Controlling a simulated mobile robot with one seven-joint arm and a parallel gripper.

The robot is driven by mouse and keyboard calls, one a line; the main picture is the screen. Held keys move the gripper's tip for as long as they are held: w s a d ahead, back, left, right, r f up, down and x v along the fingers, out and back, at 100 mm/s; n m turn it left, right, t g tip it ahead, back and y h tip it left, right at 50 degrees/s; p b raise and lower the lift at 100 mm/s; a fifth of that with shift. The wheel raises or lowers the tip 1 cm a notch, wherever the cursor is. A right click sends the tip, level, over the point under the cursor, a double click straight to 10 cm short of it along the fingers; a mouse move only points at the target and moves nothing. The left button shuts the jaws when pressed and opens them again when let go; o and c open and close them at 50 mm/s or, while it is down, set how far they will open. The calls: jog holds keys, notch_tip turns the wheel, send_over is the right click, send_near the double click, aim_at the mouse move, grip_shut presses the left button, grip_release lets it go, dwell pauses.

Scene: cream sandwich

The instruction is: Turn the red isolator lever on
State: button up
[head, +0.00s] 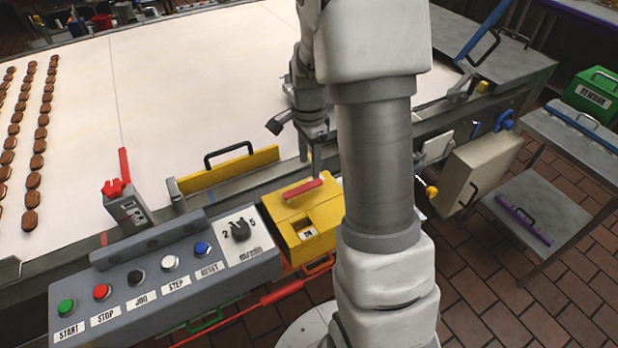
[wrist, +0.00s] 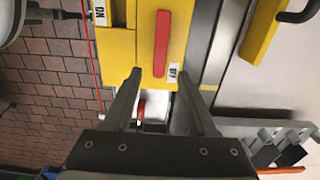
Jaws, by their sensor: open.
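The red isolator lever (head: 302,189) sits on top of a yellow box (head: 322,215) beside the conveyor. In the wrist view the lever (wrist: 161,43) runs straight up and down the picture. Its lower end is beside the OFF label (wrist: 173,76), and the ON label (wrist: 99,12) is at the upper left of the box. My gripper (wrist: 160,78) is open, with its fingertips apart on either side of the lever's lower end in the picture. Whether they touch it cannot be told. In the head view my gripper (head: 315,150) is above the box, partly hidden by my arm.
A grey control panel (head: 165,275) with several buttons and a dial adjoins the box on the left. A yellow flap (head: 228,168) with a black handle stands behind it. A grey post with a red arm (head: 124,166) stands at the conveyor edge. A red cord (head: 282,292) runs in front.

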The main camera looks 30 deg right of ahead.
aim_at(309, 184)
notch_tip(309, 184, down, 6)
jog(key=shift+f, duration=0.2)
grip_shut()
dwell(0.4)
dwell(1.1)
